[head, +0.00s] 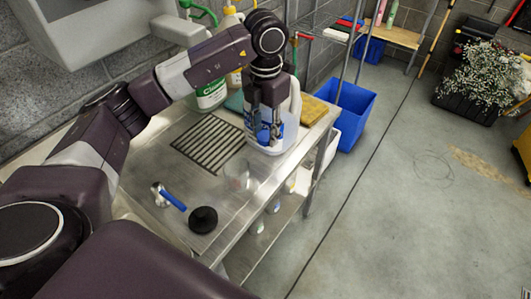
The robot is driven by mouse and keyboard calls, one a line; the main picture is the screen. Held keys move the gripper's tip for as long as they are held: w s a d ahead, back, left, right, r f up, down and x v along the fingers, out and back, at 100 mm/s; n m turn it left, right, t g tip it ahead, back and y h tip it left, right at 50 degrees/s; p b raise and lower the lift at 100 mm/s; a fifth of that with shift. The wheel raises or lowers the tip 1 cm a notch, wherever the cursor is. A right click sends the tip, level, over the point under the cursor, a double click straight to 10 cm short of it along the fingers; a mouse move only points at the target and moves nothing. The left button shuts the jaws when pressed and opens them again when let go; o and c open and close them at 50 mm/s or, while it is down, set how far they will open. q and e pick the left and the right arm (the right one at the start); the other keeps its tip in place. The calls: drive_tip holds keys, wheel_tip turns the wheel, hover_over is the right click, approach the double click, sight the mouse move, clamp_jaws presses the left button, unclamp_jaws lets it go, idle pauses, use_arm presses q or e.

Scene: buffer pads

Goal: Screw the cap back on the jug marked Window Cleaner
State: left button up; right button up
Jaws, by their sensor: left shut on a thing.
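My left gripper (267,132) points down at the right back of the metal table. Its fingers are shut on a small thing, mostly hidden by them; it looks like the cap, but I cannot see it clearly. A white jug or tub with blue on it (286,144) stands right at the fingertips; its top and label are hidden behind the gripper. I cannot read "Window Cleaner" on it. Another white jug (211,95) has a green label with "Clean" readable and stands to the left behind my arm. My right gripper is not in view.
The metal table (180,190) has a slotted drain grate (207,143), a blue-handled tool (173,200), a black round piece (203,220) and a clear glass (240,174). A yellow sponge (313,109) lies behind. A blue bin (352,115) stands beside the table; the floor right is open.

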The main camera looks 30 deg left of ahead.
sight(265, 136)
use_arm(q)
wheel_tip(265, 136, up, 6)
drive_tip(key=shift+f+b, duration=0.1)
drive_tip(key=shift+b, duration=0.3)
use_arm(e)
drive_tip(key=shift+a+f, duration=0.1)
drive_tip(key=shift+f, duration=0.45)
use_arm(q)
drive_tip(key=shift+s+f, duration=0.1)
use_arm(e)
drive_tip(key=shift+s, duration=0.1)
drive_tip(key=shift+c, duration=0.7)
